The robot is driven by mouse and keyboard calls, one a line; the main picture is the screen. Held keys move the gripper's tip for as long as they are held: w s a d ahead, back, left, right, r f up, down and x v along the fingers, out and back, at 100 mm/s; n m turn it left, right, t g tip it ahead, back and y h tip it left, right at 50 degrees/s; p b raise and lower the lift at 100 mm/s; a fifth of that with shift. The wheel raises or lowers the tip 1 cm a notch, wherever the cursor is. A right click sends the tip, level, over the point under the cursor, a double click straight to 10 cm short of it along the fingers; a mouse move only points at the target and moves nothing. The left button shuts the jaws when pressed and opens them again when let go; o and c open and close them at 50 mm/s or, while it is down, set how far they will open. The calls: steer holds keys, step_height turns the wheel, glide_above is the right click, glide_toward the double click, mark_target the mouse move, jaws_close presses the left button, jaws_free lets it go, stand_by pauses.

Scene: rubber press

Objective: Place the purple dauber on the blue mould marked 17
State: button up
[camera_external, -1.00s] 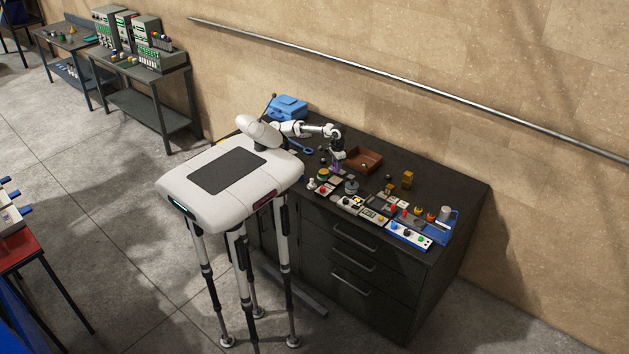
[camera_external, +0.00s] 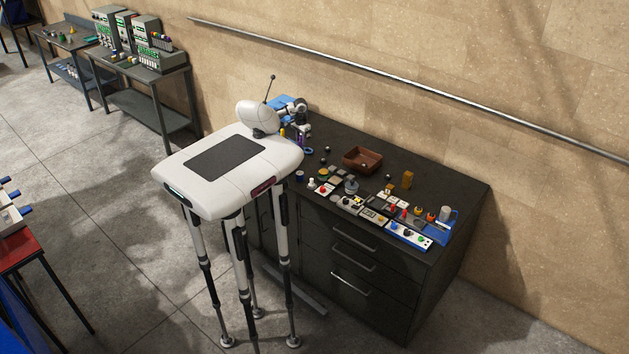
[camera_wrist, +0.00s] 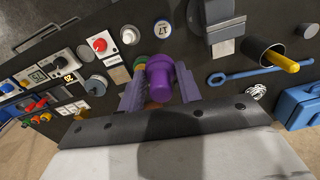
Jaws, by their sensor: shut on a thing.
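The purple dauber (camera_wrist: 160,82) is between the two fingers of my gripper (camera_wrist: 160,88), which is shut on it in the wrist view. In the external view the blue mould (camera_external: 299,175) is near the desk's front left edge, partly beside my body. My arm's end is over the desk's left part there, small and partly hidden.
A grey device (camera_wrist: 222,30), a dark cup with a yellow handle (camera_wrist: 283,61), a blue wrench (camera_wrist: 245,73) and a blue toolbox (camera_wrist: 299,107) are to the right. Button boxes (camera_wrist: 99,46) crowd the left. A brown tray (camera_external: 362,158) stands farther back.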

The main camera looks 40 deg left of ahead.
steer(key=shift+s+a, duration=0.2)
steer(key=shift+a, duration=0.35)
step_height(320, 180, down, 15)
steer(key=b, duration=0.6)
steer(key=shift+a+b, duration=0.1)
steer(key=shift+b, duration=0.2)
step_height(320, 180, down, 5)
steer(key=b, duration=0.4)
steer(key=shift+b, duration=0.35)
steer(key=shift+r, duration=0.1)
steer(key=o, duration=1)
steer(key=shift+f, duration=0.2)
